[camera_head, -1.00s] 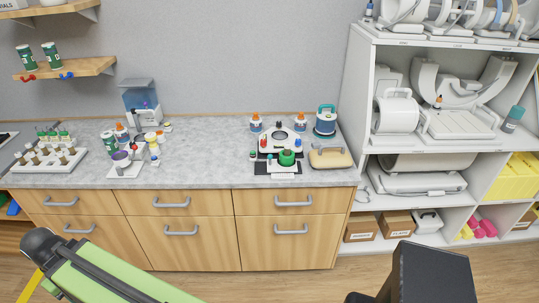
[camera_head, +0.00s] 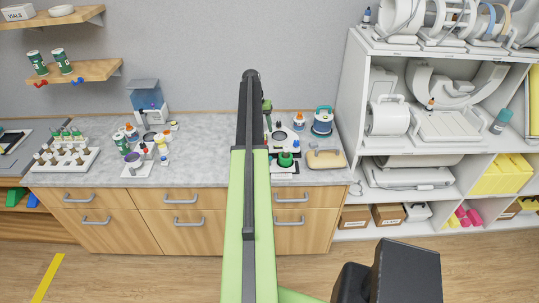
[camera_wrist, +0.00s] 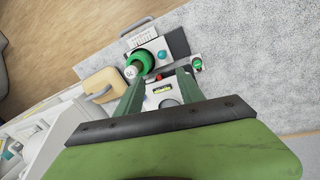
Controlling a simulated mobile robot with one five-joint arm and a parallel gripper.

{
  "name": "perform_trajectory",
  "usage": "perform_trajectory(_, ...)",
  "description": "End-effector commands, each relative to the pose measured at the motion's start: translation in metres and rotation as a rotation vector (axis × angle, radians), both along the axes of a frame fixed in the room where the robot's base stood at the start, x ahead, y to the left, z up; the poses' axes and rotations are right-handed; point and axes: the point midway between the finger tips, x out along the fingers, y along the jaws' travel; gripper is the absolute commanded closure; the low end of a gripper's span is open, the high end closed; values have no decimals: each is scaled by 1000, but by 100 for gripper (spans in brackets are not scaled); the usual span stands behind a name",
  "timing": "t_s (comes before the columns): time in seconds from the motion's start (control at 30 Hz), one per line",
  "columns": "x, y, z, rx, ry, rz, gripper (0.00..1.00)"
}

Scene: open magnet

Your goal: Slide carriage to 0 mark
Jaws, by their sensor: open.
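A white benchtop device (camera_head: 290,140) stands on the counter, partly hidden behind my arm. In front of it is a green round part (camera_head: 285,159) on a white base. The wrist view shows this green part (camera_wrist: 143,61) with a white-topped piece marked with small text, close to a white plate with scale-like lines (camera_wrist: 143,39). I cannot tell for sure which part is the carriage, or read the 0 mark. My gripper (camera_wrist: 162,78) is open and empty above the device, its green fingers apart. The green part lies just beyond the left finger in the picture.
Vial racks (camera_head: 66,159) and lab items stand left. White shelving (camera_head: 350,120) bounds the right.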

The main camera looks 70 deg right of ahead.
Motion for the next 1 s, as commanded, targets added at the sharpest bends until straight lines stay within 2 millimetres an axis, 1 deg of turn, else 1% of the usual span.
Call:
perform_trajectory(0.17,-1,1,-12,0,0,2,55)
perform_trajectory(0.27,-3,1,-26,1,-1,2,55)
perform_trajectory(0.37,-6,0,-45,1,-1,3,55)
perform_trajectory(0.8,-24,-3,-138,1,-1,2,55)
perform_trajectory(0.9,-28,-3,-157,1,-1,2,55)
perform_trajectory(1.0,-30,-4,-170,1,-1,2,55)
